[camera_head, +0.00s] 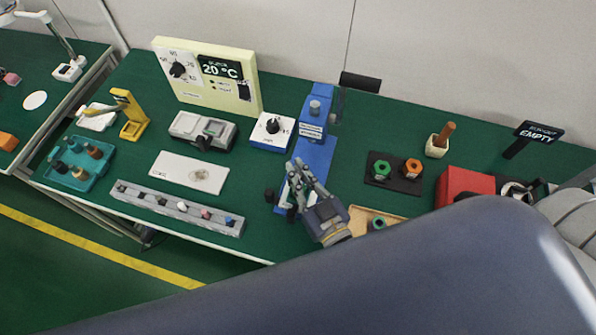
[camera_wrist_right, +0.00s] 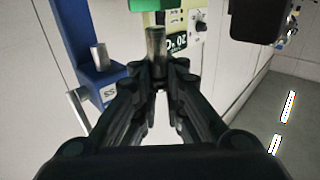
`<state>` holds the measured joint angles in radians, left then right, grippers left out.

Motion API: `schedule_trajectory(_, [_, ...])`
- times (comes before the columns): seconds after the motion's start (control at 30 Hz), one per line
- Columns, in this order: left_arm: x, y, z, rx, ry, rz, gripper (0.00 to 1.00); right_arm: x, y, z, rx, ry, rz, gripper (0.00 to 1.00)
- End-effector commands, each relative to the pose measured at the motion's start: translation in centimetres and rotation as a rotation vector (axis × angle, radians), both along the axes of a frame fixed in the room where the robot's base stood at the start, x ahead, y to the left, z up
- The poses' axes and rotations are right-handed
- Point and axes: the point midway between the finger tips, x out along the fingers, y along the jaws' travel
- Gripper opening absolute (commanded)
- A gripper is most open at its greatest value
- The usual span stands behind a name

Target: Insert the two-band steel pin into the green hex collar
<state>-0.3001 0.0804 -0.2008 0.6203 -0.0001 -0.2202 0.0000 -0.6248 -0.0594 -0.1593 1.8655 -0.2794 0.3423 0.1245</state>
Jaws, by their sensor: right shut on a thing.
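My right gripper (camera_head: 296,184) is in front of the blue press-like stand, left of the collars. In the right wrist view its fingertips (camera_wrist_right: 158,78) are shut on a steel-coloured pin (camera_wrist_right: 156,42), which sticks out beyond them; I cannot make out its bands. The green hex collar (camera_head: 381,169) sits on a dark plate (camera_head: 398,185), beside an orange collar (camera_head: 412,168). The pin is apart from that collar. A green block (camera_wrist_right: 157,4) shows at the top edge of the wrist view; I cannot tell what it is. My left gripper is not in view.
The blue stand (camera_head: 316,150) is close behind the gripper. A wooden tray (camera_head: 365,212) lies to its right, and a red box (camera_head: 463,185) stands further right. A grey rack (camera_head: 165,207) with several small pieces lies left. Green tabletop is free between stand and dark plate.

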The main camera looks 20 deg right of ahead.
Motion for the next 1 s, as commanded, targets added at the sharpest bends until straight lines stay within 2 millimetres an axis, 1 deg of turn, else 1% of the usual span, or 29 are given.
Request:
schedule_trajectory(0.27, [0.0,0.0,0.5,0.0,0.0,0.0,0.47,0.0,0.0,0.1,0.0,-0.001,0.0,0.0])
schedule_trajectory(0.57, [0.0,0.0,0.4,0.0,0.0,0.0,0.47,0.0,0.0,0.0,0.0,-0.001,0.0,0.0])
schedule_trajectory(1.0, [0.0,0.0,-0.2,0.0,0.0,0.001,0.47,0.0,0.0,-1.0,0.0,0.0,0.0,0.0])
